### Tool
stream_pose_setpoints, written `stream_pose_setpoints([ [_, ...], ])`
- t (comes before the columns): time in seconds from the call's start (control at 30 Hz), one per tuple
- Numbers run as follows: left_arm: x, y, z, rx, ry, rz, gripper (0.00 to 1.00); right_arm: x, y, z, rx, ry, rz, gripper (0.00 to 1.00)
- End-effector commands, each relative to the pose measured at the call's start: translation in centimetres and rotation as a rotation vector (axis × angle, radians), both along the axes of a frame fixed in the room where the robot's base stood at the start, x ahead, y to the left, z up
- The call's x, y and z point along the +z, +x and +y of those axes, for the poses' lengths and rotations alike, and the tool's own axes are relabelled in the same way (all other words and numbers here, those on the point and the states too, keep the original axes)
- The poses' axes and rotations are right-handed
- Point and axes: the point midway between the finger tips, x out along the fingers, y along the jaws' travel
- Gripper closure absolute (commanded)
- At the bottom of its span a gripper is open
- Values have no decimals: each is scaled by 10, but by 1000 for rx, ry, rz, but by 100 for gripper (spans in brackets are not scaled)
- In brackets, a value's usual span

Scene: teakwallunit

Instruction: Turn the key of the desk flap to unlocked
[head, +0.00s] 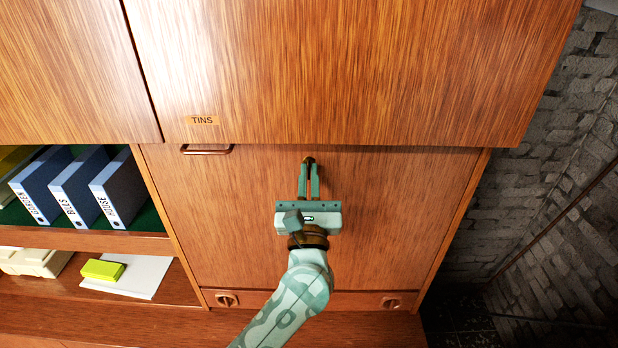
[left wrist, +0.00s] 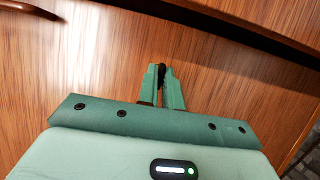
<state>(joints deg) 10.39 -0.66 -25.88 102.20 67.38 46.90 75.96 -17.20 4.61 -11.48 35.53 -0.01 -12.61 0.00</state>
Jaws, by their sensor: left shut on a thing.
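The desk flap (head: 220,220) is a closed upright teak panel below the cupboard marked TINS. The key (head: 308,160) sits near the flap's top edge, at its middle; only a small brass-coloured part shows above my fingertips. My left gripper (head: 309,168) reaches up to the flap with its fingers close together, shut on the key. In the left wrist view the fingertips (left wrist: 164,70) meet around a small dark piece of the key (left wrist: 161,74). The fingers hide most of the key, and I cannot tell its turn angle. My right gripper is not in view.
The TINS cupboard door (head: 330,70) overhangs just above the flap, with a handle (head: 207,150) at its lower left. Binders (head: 118,190) stand on the left shelf. A yellow-green block (head: 102,270) lies lower left. A brick wall (head: 530,160) is at right.

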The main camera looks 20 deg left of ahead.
Motion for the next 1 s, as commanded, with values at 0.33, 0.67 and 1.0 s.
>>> stream_pose_setpoints([
  [0.33,0,0,0,0,1,-1,74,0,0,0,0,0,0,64],
  [0.67,-12,-23,-7,-1,3,3,74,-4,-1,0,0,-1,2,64],
  [1.0,-49,-104,-31,-1,1,5,74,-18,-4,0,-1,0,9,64],
])
